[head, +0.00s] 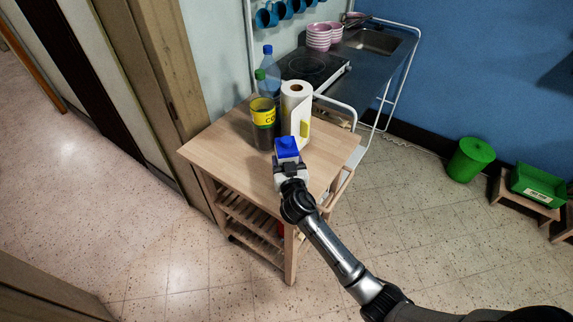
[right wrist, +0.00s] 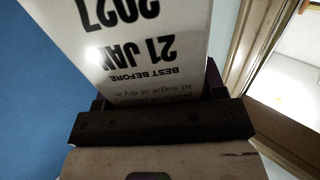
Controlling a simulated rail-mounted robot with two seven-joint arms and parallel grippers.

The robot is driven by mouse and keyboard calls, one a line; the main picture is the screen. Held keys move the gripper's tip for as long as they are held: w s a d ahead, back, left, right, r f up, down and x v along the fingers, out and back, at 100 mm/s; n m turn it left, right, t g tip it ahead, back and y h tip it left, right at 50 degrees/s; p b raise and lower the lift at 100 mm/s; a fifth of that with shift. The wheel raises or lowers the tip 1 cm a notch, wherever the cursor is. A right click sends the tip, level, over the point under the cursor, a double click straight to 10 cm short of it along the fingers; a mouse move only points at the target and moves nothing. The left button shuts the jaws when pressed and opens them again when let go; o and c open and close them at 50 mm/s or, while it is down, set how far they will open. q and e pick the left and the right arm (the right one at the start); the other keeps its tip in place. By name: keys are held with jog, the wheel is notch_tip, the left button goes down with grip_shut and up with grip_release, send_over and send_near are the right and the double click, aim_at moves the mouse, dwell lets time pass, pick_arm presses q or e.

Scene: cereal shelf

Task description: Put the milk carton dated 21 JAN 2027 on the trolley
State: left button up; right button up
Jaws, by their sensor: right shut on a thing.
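The milk carton (head: 287,148) has a blue top and is held over the wooden trolley (head: 225,142) in the head view. In the right wrist view the carton (right wrist: 150,45) fills the upper middle, and its upside-down print reads "BEST BEFORE 21 JAN 2027". My right gripper (head: 289,167) is shut on the carton; its dark jaw (right wrist: 160,122) also shows in the right wrist view. I cannot tell whether the carton's base touches the trolley top, because the gripper hides it. My left gripper is not in view.
On the trolley's back part stand a paper towel roll (head: 297,110), a dark jar with a yellow label (head: 263,122) and a blue-capped bottle (head: 268,72). The trolley top's left and front are bare. A kitchenette (head: 365,65) stands behind. A green bin (head: 470,160) is at right.

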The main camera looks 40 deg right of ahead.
jog(key=shift+f, duration=0.35)
jog(key=shift+f, duration=0.15)
jog(key=o, duration=1.5)
jog(key=shift+f, duration=0.1)
